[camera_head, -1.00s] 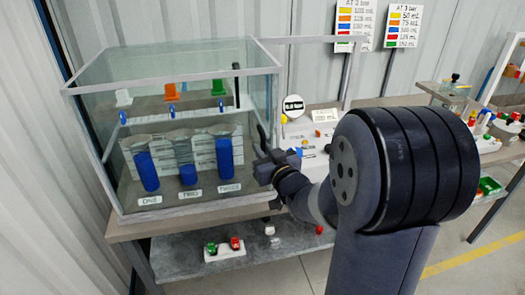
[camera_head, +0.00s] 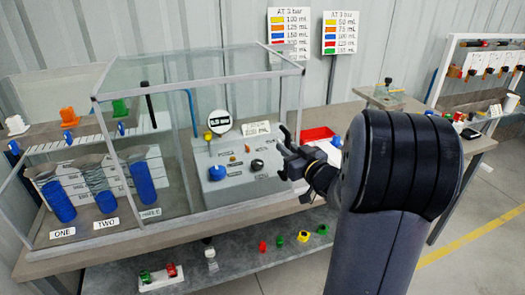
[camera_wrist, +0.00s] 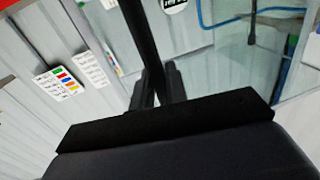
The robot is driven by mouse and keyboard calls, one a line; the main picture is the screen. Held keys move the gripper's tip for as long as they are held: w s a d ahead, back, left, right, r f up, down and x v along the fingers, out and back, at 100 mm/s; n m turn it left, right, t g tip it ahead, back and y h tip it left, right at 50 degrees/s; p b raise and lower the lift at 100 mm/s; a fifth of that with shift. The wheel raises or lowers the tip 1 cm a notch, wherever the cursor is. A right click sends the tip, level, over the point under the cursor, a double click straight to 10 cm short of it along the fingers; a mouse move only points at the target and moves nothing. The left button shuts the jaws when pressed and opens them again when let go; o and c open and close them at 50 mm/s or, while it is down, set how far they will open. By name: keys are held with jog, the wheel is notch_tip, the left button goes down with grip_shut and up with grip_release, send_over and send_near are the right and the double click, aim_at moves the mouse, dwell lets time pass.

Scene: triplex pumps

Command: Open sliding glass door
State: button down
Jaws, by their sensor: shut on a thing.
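The sliding glass door (camera_head: 200,84) is a clear pane with a pale frame on the front of the glass case. It now stands over the control panel and about pump THREE, with pumps ONE (camera_head: 59,201) and TWO (camera_head: 106,201) in front-left, clear of it. My gripper (camera_head: 283,140) is at the door's right edge. In the wrist view my fingers (camera_wrist: 160,85) are shut on a dark upright bar (camera_wrist: 142,35), which looks like the door handle. The handle is mostly hidden by my gripper in the head view.
A control panel (camera_head: 236,178) with a blue knob and gauge sits behind the glass. A red tray (camera_head: 318,135) stands right of it on the bench. Small coloured parts lie on the lower shelf (camera_head: 235,262). Open floor (camera_head: 470,215) shows at right.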

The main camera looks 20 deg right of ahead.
jog(key=d+p, duration=0.2)
jog(key=d, duration=1.1)
jog(key=shift+d, duration=0.15)
jog(key=c, duration=1.5)
grip_release()
jog(key=s+d+b, duration=0.1)
jog(key=s+d, duration=0.1)
jog(key=s, duration=0.8)
jog(key=shift+s, duration=0.3)
